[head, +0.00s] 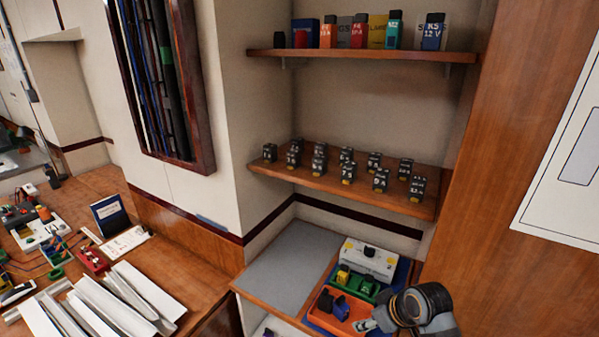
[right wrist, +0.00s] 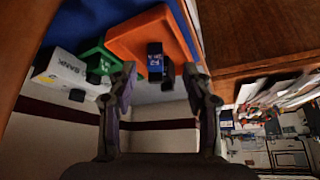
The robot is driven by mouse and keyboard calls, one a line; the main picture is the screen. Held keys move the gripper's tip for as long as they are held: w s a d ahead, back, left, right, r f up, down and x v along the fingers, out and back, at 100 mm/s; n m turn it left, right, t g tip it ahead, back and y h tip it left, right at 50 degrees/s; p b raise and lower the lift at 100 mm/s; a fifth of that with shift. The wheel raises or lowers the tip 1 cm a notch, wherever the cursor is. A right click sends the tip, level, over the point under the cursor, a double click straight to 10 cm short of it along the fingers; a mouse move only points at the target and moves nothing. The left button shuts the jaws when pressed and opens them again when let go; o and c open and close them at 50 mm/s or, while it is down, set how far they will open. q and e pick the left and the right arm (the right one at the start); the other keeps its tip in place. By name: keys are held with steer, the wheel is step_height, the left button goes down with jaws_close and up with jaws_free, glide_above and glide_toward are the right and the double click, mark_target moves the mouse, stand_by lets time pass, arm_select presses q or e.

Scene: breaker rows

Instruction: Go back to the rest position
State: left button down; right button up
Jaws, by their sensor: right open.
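My right gripper (head: 366,325) is at the bottom right of the head view, beside the orange tray (head: 357,312). In the right wrist view its two fingers (right wrist: 162,84) are apart with nothing held between them. Beyond the fingertips, a dark blue block (right wrist: 155,62) shows against the orange tray (right wrist: 150,32); the gap between block and fingers is hard to judge. In the head view, dark blue blocks (head: 325,302) sit in the orange tray. My left gripper is in neither view.
A green tray (head: 374,290) with yellow pieces and a white box (head: 368,259) stand behind the orange tray. A shelf (head: 405,203) of small black breakers hangs above, with another shelf (head: 400,55) higher up. A grey mat (head: 287,262) at left is clear.

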steer(key=s+d+f+m+g+h, duration=0.1)
steer(key=s+d+f+m+h, duration=0.1)
steer(key=s, duration=0.7)
steer(key=s+d+f+m+g+h, duration=0.1)
steer(key=s+d+f+m+h, duration=0.15)
steer(key=s, duration=0.75)
step_height(320, 180, down, 28)
steer(key=s+d+g, duration=0.1)
steer(key=s+d, duration=0.1)
steer(key=s+f+g+b, duration=0.1)
steer(key=s+f, duration=1.5)
steer(key=s, duration=0.2)
steer(key=shift+s+d+f+m+y, duration=0.15)
steer(key=shift+d+m+y, duration=0.2)
steer(key=shift+d+y, duration=0.1)
